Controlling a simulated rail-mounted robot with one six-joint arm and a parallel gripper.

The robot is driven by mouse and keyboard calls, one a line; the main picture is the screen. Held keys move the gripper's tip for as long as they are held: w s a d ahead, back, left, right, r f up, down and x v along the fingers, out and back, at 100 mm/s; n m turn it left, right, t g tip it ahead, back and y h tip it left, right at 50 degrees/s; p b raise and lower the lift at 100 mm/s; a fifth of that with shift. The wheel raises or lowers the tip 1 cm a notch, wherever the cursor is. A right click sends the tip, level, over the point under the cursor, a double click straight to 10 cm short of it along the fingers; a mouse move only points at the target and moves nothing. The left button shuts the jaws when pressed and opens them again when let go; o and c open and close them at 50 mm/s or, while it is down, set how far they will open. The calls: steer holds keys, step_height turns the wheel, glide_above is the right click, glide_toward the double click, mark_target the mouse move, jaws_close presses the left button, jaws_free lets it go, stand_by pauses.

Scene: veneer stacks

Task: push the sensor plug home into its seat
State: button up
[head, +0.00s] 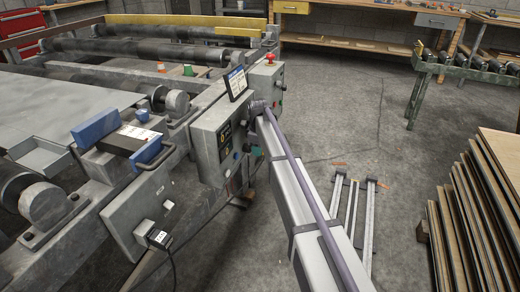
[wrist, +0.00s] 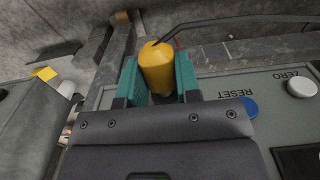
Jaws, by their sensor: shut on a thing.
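In the wrist view my gripper (wrist: 159,78) has its two teal fingers closed on a yellow cylindrical plug (wrist: 157,62), one finger on each side. A dark cable leaves the plug's top and runs off to the right. The plug's far end and its seat are hidden, so I cannot tell how deep it sits.
In the wrist view a grey panel lies right of my gripper, with a blue RESET button (wrist: 248,107) and white ZERO knob (wrist: 301,88). In the head view a control box (head: 213,142) stands by my arm's end.

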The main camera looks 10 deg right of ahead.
steer(key=shift+w+a, duration=0.35)
steer(key=shift+a, duration=0.15)
steer(key=shift+w+a+r, duration=0.1)
steer(key=shift+w+a, duration=0.05)
steer(key=shift+c, duration=0.7)
steer(key=shift+w+a, duration=0.2)
steer(key=shift+w, duration=0.15)
jaws_close()
steer(key=shift+d, duration=0.1)
steer(key=shift+s+d, duration=0.3)
steer(key=shift+s, duration=0.1)
steer(key=shift+s+d, duration=0.1)
steer(key=shift+s, duration=0.1)
steer(key=shift+s, duration=0.15)
